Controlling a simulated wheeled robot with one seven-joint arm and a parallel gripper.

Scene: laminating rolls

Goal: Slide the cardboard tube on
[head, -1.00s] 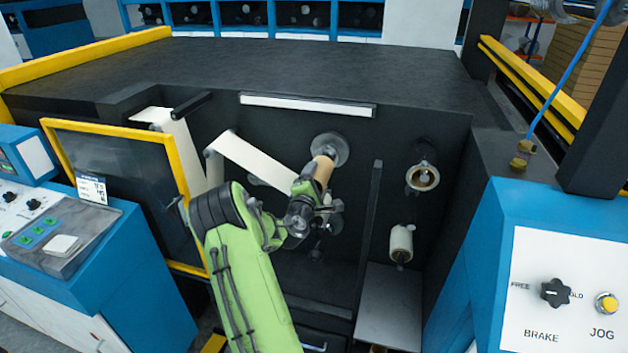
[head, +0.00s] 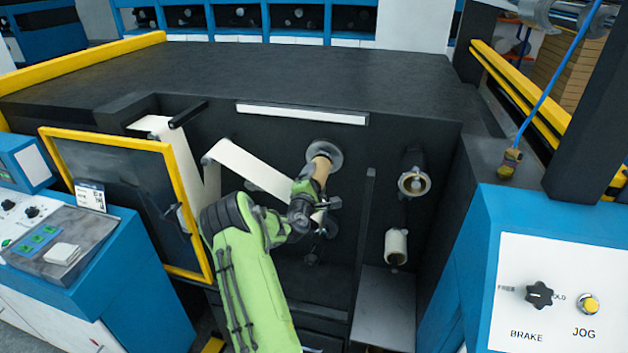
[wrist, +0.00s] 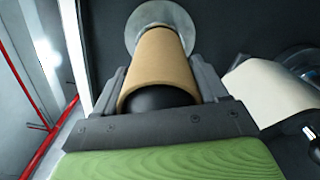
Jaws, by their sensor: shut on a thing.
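The brown cardboard tube (head: 321,171) lies in line with a round metal flange (head: 325,153) on the dark machine wall. In the wrist view the tube (wrist: 163,66) reaches to the flange (wrist: 160,18), and a dark rounded core end (wrist: 158,97) shows inside its near end. My gripper (head: 308,190) is shut on the tube, with one grey finger on each side in the wrist view (wrist: 160,88). My gripper and arm hide part of the tube in the head view. I cannot tell whether the tube's far end touches the flange.
A white web (head: 245,165) runs down beside the tube to the left. A roll on a spindle (head: 414,182) and a smaller white roll (head: 396,246) sit to the right, past a dark upright divider (head: 363,235). A yellow-framed door (head: 178,190) stands open at left.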

